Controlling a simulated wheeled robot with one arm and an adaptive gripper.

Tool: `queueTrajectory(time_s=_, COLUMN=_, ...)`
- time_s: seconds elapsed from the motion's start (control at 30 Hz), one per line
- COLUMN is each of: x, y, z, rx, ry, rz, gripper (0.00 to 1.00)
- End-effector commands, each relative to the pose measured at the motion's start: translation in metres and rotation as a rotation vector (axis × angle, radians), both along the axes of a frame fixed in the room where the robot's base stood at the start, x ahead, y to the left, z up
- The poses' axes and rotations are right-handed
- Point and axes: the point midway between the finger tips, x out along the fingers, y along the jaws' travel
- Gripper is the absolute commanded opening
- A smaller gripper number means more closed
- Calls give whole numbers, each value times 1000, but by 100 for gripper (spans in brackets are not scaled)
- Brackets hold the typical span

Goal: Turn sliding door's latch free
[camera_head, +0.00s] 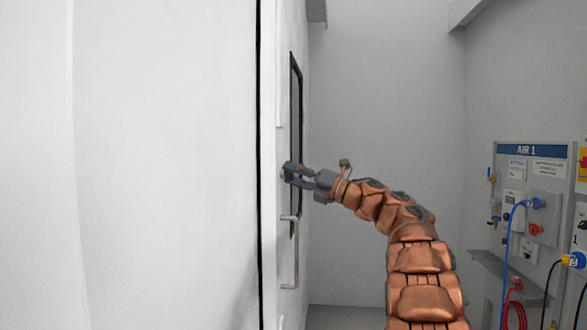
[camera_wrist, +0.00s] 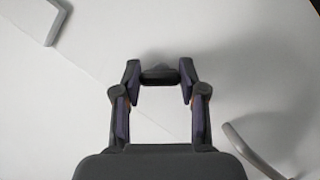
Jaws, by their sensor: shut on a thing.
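The sliding door (camera_head: 271,220) is white, seen nearly edge-on left of centre in the head view, and its pale face (camera_wrist: 60,120) fills the wrist view. A small dark latch (camera_wrist: 158,73) sits on that face. My gripper (camera_head: 296,175) is at the door face above the bar handle. In the wrist view my gripper (camera_wrist: 160,84) has a fingertip on each side of the latch and is shut on it. In the head view the fingers mostly hide the latch, so its turn angle cannot be told.
A grey bar handle (camera_head: 291,252) stands out from the door just below my gripper; it also shows in the wrist view (camera_wrist: 249,150). A dark-framed window (camera_head: 296,90) is above. At right stands an AIR 1 panel (camera_head: 532,175) with hoses. The floor between is clear.

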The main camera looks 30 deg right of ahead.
Motion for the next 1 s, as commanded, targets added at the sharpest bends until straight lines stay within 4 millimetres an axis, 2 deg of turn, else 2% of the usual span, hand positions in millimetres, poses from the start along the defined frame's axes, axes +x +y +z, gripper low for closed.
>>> queueTrajectory(time_s=0.03, x=0, y=0, z=7, rx=30, ry=38, rz=-2, gripper=7)
queueTrajectory(time_s=0.5, x=0, y=0, z=9, rx=291, ry=340, rz=-1, gripper=7)
queueTrajectory(time_s=1.0, x=0, y=1, z=5, rx=457, ry=529, rz=1, gripper=7)
